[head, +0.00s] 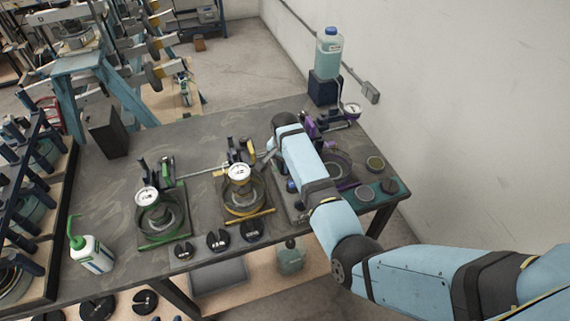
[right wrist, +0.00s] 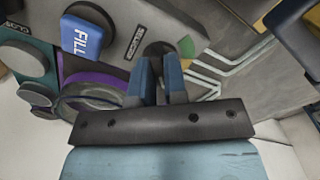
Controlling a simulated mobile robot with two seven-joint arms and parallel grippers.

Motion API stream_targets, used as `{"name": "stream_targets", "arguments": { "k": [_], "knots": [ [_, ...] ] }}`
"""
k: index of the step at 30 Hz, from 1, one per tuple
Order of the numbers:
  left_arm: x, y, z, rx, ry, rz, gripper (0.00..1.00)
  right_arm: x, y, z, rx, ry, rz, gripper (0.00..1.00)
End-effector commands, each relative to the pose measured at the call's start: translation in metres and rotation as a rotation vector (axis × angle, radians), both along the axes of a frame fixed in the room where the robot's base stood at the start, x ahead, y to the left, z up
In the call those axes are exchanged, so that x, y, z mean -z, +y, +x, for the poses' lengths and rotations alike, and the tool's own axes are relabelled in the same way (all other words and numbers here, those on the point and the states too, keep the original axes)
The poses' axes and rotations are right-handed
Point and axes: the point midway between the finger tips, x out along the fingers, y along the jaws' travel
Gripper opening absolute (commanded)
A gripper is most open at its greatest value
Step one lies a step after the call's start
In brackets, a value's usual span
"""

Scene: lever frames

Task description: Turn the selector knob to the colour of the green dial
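The selector knob (right wrist: 158,49) is a dark round shape in the right wrist view, partly hidden by my fingers. A green patch (right wrist: 187,47) and a small yellow patch (right wrist: 185,63) lie on the panel beside it. My right gripper (right wrist: 159,68) has its blue fingertips at the knob with a narrow gap between them; whether they grip it cannot be told. In the head view my right arm hides the knob. A white-faced dial (head: 147,197) stands at the green frame (head: 163,240), and another dial (head: 238,173) at the yellow frame (head: 247,216). My left gripper is not in view.
A blue FILL button (right wrist: 87,35) is close left of the fingers. A purple ring frame (right wrist: 95,88) and a teal plate (right wrist: 30,60) lie farther left. A blue-capped bottle (head: 329,53) stands at the back; a green-spouted bottle (head: 91,251) stands front left.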

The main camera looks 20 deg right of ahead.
Motion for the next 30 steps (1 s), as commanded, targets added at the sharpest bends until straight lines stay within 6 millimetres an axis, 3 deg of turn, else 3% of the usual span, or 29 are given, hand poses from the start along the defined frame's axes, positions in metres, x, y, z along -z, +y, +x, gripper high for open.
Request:
{"name": "stream_targets", "arguments": {
  "k": [14,30],
  "knots": [
    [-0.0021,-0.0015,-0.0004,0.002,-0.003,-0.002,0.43,0.0000,-0.0007,0.0001,-0.082,0.000,-0.001,0.00],
    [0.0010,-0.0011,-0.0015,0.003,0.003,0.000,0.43,-0.0001,-0.0013,0.0002,-0.546,0.000,-0.003,0.00]
  ]
}}
